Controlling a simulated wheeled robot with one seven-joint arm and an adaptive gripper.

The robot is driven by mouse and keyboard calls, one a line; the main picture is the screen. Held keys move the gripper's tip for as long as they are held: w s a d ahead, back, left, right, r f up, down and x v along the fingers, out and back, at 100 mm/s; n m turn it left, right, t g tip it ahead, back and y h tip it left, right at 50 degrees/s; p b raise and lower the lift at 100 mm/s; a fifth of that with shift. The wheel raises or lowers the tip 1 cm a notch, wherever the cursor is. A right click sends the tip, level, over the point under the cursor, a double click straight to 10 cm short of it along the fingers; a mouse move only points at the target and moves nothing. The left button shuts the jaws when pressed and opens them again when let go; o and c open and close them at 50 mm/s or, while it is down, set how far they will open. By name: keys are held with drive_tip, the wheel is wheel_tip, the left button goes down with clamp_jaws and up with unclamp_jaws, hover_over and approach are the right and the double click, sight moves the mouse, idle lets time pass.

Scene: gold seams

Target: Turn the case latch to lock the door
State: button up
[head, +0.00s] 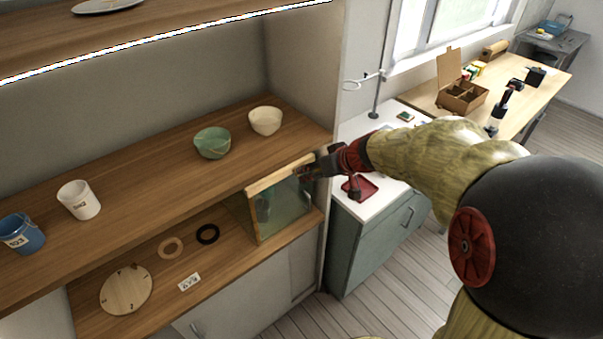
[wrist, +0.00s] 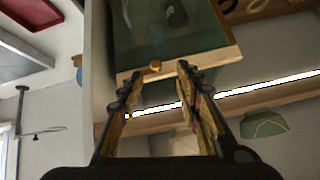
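The case (head: 281,207) has a wooden frame and a greenish glass door, and stands at the right end of the lower shelf. In the wrist view its glass (wrist: 140,35) fills the top middle, with a dim green object behind it. A small brass-coloured latch (wrist: 155,66) sits on the wooden frame edge. My gripper (wrist: 160,72) is open, with one finger on each side of the latch in the picture. Whether either finger touches it I cannot tell. In the head view my gripper (head: 305,172) is at the case's upper right corner, where it hides the latch.
A green bowl (head: 212,143) and a cream bowl (head: 265,121) stand on the shelf above the case. The cabinet's side panel (head: 305,60) is close to my gripper. A white counter with a red tray (head: 366,187) lies to the right.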

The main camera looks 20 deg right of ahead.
drive_tip(key=w+f+n+b, duration=0.1)
drive_tip(key=w+f+n, duration=0.1)
drive_tip(key=w+f, duration=0.3)
drive_tip(key=shift+w+a, duration=0.4)
drive_tip(key=shift+a, duration=0.05)
drive_tip(key=c, duration=0.3)
clamp_jaws()
idle(0.4)
